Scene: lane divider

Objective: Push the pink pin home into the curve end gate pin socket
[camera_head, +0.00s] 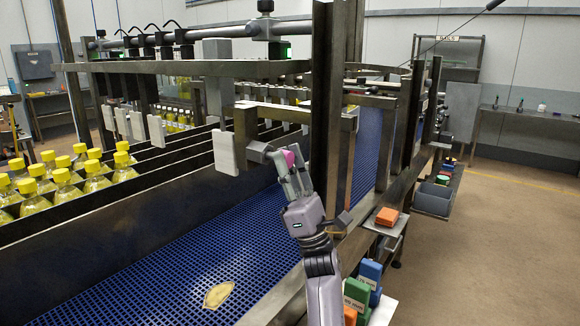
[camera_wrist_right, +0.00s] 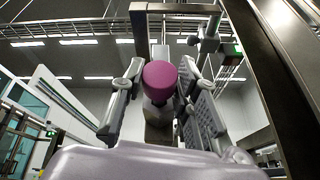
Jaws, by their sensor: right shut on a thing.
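The pink pin (camera_head: 289,158) shows as a small pink end between the fingers of my right gripper (camera_head: 289,170), above the blue conveyor. In the right wrist view the pink pin (camera_wrist_right: 160,82) has a round pink head, with a grey body behind it, between the two fingers of my right gripper (camera_wrist_right: 160,100). My right gripper is shut on the pin. A grey cylindrical part (camera_head: 258,151) sits just left of the fingertips; I cannot tell whether it is the socket. The pin's far end is hidden. My left gripper does not show.
Lane dividers (camera_head: 170,150) and yellow-capped bottles (camera_head: 65,180) are at the left. The blue conveyor (camera_head: 150,280) is open below, with a tan piece (camera_head: 218,295) on it.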

